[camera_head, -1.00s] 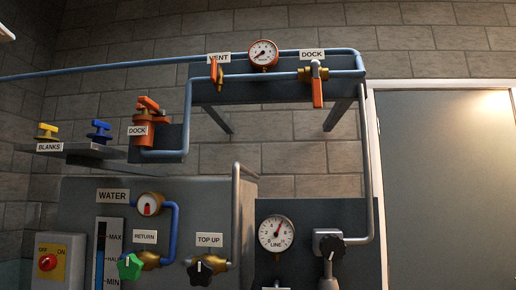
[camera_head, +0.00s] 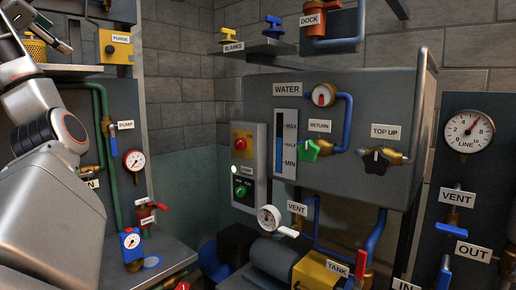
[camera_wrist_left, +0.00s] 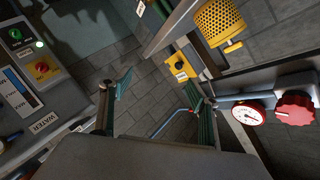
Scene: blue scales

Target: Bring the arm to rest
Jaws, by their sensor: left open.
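My left arm (camera_head: 55,135) fills the left side of the head view and reaches up to the top left corner. The end of this arm is partly cut off there by the frame edge. In the left wrist view my left gripper (camera_wrist_left: 157,95) has its two fingers wide apart, with only wall and floor between them. It holds nothing. My right gripper is in neither view.
The water tank (camera_head: 345,185) with valves stands in the middle. A pump switch box (camera_head: 243,165), a pump panel (camera_head: 125,135) and a yellow purge box (camera_head: 116,46) are near my left arm. In the wrist view, a red knob (camera_wrist_left: 295,108) and yellow perforated cap (camera_wrist_left: 218,22) are close.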

